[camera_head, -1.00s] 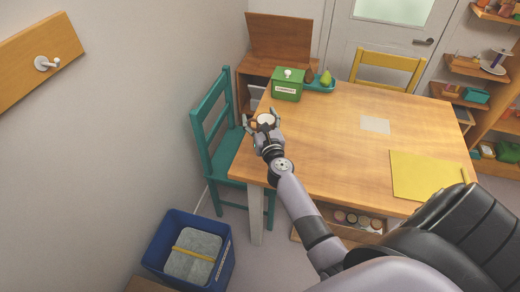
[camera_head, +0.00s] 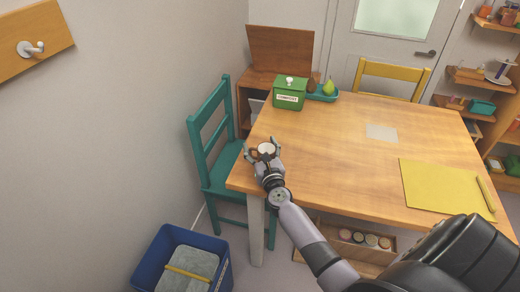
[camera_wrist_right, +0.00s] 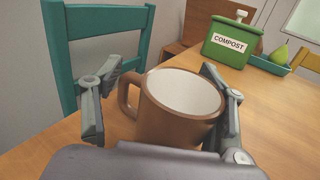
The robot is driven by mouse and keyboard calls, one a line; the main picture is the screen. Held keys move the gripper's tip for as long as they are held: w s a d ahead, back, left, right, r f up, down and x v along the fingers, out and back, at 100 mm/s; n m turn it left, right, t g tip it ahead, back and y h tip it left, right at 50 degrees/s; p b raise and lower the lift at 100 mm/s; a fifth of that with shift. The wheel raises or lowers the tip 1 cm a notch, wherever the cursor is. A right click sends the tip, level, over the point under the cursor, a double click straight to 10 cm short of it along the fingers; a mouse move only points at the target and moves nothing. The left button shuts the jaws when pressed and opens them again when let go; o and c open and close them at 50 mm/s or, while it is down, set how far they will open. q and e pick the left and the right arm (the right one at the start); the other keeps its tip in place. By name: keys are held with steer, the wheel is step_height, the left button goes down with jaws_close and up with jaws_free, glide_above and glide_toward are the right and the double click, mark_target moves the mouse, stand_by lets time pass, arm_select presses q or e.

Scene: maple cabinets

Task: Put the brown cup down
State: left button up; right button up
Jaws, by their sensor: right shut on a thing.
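The brown cup (camera_wrist_right: 182,106), with a pale inside and a handle on its left, sits upright between the fingers of my right gripper (camera_wrist_right: 165,108). The right finger lies along the cup's side; the left finger is beside the handle. In the head view my right gripper (camera_head: 263,150) and the cup's pale top (camera_head: 266,148) are over the left edge of the wooden table (camera_head: 320,150). The cup's base is hidden, so I cannot tell whether it touches the tabletop. My left gripper is not in view.
A green compost box (camera_head: 289,94) and a teal tray (camera_head: 322,96) with a pear stand at the table's back left. A teal chair (camera_head: 207,150) stands close at the left. A yellow sheet (camera_head: 440,188) lies at the right. The table's middle is mostly clear.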

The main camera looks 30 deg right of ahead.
steer(key=shift+f+b, duration=0.2)
steer(key=shift+b, duration=0.1)
steer(key=o, duration=1.3)
steer(key=shift+c, duration=0.2)
